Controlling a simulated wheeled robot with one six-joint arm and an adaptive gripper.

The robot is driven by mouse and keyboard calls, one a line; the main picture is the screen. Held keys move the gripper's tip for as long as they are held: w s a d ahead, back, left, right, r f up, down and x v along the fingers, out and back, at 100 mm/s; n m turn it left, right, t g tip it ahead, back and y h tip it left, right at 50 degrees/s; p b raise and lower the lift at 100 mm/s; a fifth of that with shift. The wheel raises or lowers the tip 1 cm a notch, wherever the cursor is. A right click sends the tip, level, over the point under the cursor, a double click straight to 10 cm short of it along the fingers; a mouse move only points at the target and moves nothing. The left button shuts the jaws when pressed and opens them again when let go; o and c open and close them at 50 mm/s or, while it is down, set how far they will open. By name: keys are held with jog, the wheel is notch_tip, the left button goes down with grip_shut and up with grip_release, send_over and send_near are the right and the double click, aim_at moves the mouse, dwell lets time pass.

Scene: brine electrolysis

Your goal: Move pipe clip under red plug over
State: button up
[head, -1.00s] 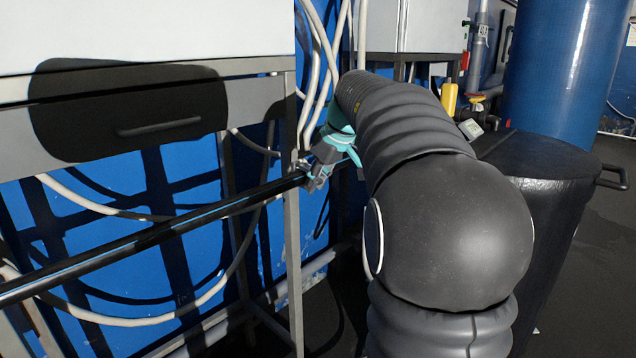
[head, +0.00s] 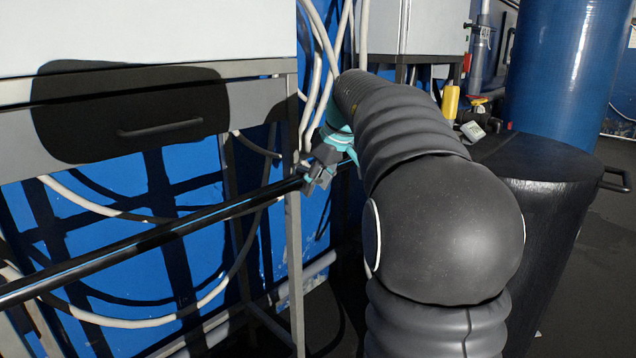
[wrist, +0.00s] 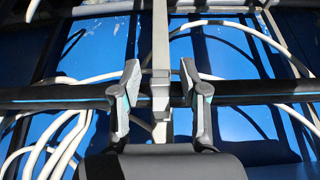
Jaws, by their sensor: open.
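My gripper (head: 318,172) is at the black pipe (head: 150,238), close to the grey metal post of the frame. In the wrist view my gripper (wrist: 159,76) is open, with one finger on each side of a light grey, clip-like piece (wrist: 161,88) where the pipe crosses the post. Both fingers overlap the pipe; I cannot tell whether they touch it. I cannot tell for sure whether the grey piece is the pipe clip or part of the post. A small red part (head: 467,62) shows beside the far grey cabinet; I cannot tell whether it is the red plug.
The grey metal post (head: 292,240) stands right by my gripper. Pale hoses (head: 320,75) hang behind it, and more loop below the pipe. A dark lidded bin (head: 540,180) and a blue tank (head: 555,70) stand at the right. Dark floor is open at far right.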

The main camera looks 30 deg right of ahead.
jog(key=shift+r, duration=0.1)
jog(key=v, duration=1.1)
jog(key=shift+s+r, duration=0.2)
jog(key=shift+r, duration=0.15)
